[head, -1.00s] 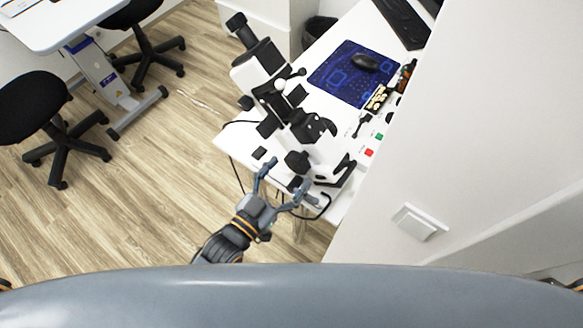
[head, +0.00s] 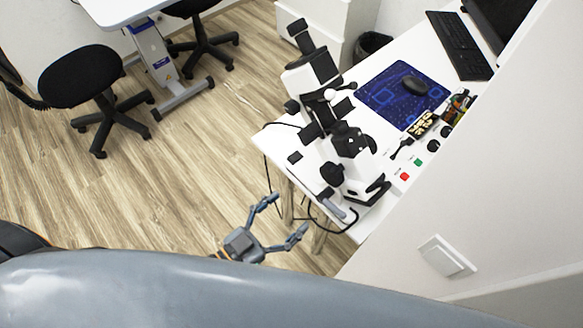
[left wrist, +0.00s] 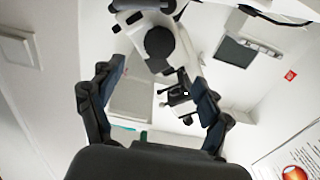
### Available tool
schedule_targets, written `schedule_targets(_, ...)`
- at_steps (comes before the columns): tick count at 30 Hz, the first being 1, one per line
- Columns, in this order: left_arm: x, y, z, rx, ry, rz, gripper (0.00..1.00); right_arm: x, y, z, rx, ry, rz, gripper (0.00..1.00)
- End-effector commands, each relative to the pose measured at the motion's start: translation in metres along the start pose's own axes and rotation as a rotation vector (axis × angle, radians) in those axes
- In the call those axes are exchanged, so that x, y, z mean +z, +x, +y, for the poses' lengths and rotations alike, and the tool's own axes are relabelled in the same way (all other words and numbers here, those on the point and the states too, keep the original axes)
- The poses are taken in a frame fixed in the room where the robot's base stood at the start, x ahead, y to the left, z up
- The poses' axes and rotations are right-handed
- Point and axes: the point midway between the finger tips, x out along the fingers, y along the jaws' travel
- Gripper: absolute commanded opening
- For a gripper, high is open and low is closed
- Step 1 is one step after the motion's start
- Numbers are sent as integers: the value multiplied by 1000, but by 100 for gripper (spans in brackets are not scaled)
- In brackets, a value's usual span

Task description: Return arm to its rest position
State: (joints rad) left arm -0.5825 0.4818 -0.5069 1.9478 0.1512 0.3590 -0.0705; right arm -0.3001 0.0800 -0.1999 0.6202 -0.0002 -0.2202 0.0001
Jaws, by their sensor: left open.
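My left gripper (head: 284,218) is open and empty in the head view. It is low in the picture, in front of the near edge of the white desk (head: 275,138), with wooden floor behind it. In the left wrist view its two dark fingers (left wrist: 158,92) stand wide apart with nothing between them. The white and black microscope (head: 330,125) stands on the desk beyond the gripper, apart from it in the head view. Part of the microscope (left wrist: 160,42) also shows at the top of the left wrist view. My right gripper is not in view.
A mouse (head: 414,84) lies on a blue mat (head: 382,100), with a keyboard (head: 458,46) behind. A white wall (head: 490,190) with a switch (head: 446,257) closes off the right. A black stool (head: 82,76) stands at left. The wooden floor (head: 190,150) between is clear.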

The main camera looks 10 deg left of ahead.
Motion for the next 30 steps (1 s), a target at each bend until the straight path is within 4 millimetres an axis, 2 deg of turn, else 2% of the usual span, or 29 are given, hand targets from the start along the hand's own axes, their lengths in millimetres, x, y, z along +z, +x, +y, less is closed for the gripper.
schedule_targets(7, 2, 0, 0, -1, 0, -4, 78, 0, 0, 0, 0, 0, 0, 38)
schedule_targets(8, 5, 0, -1, -3, 1, -11, 78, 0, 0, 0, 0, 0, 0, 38)
schedule_targets(11, 31, -1, -10, -22, 9, -68, 78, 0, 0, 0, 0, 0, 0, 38)
schedule_targets(14, 83, -6, -27, -62, 21, -187, 78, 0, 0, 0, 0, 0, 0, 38)
schedule_targets(17, 153, -22, -49, -118, 22, -353, 78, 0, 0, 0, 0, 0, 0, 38)
schedule_targets(18, 181, -32, -56, -141, 19, -425, 78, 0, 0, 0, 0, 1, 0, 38)
schedule_targets(20, 223, -50, -67, -175, 10, -534, 78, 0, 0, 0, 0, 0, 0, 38)
schedule_targets(21, 250, -63, -72, -198, -1, -608, 78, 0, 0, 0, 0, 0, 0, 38)
schedule_targets(25, 332, -120, -76, -267, -56, -858, 78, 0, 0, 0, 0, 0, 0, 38)
schedule_targets(27, 369, -154, -70, -298, -99, -990, 78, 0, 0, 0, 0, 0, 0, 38)
schedule_targets(30, 409, -203, -51, -327, -163, -1166, 78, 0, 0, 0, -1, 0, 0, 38)
